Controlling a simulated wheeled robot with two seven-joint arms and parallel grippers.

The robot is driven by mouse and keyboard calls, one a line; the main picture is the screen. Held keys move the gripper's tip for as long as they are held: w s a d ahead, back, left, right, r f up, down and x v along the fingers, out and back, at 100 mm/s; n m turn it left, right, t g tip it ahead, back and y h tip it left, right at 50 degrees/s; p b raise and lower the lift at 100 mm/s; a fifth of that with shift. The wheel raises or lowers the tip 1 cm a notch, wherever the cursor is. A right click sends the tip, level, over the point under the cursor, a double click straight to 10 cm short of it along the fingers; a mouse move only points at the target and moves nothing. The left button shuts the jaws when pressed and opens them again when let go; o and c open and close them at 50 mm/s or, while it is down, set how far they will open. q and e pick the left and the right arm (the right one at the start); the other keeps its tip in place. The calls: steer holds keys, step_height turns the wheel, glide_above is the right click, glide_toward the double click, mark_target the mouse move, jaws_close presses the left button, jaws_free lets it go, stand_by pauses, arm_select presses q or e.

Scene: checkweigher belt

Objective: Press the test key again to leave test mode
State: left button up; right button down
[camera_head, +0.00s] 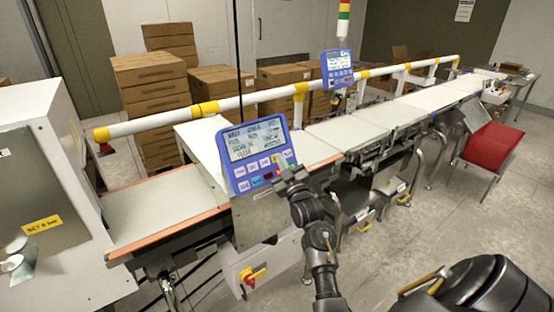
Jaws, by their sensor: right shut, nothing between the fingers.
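The blue control panel (257,153) of the near checkweigher faces me, with a lit grey display (255,140) of dark text and rows of small keys (252,167) below. The key labels are too small to read, so I cannot tell which is the test key. My right gripper (280,166) is shut and empty, with its tips at the lower right part of the panel. It hides some keys there. I cannot tell whether the tips touch a key. My left gripper is not in view.
A second blue panel (337,68) stands farther along the belt line (360,128). A white and yellow rail (250,98) runs behind the panels. A red and yellow switch (254,275) sits below the near panel.

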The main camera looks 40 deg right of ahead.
steer(key=shift+w, duration=0.1)
stand_by(0.5)
steer(key=shift+s+r+p, duration=0.3)
steer(key=shift+s+p, duration=0.35)
steer(key=shift+s, duration=0.1)
steer(key=shift+s+r+p, duration=0.4)
steer(key=shift+s+p, duration=0.25)
steer(key=shift+s, duration=0.1)
steer(key=shift+s+r+p, duration=0.35)
steer(key=shift+s+p, duration=0.3)
steer(key=shift+s, duration=0.1)
steer(key=shift+s+r+p, duration=0.4)
steer(key=shift+s+p, duration=0.25)
steer(key=shift+s, duration=0.1)
